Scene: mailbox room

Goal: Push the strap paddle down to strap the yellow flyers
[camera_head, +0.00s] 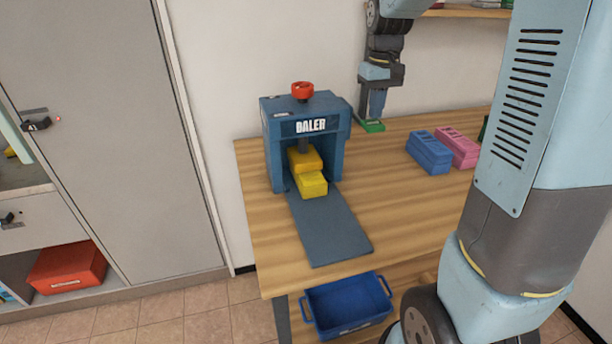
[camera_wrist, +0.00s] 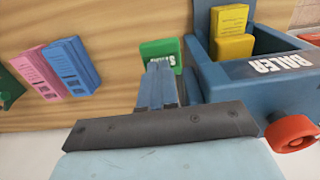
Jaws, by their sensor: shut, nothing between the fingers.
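The blue baler (camera_head: 313,127) stands on the wooden table, with a red knob (camera_head: 302,91) on top. The green strap paddle (camera_head: 373,127) is low beside the baler's right side. In the wrist view the paddle (camera_wrist: 162,51) carries white lettering, partly hidden by my fingers. My gripper (camera_head: 376,117) points down, shut and empty, right above the paddle. I cannot tell whether the fingertips touch it.
A blue bundle (camera_head: 429,152) and a pink bundle (camera_head: 457,147) sit to the right on the table. A grey ramp (camera_head: 328,228) runs from the baler to the front edge. A blue bin (camera_head: 348,306) is below. Bare tabletop lies right of the ramp.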

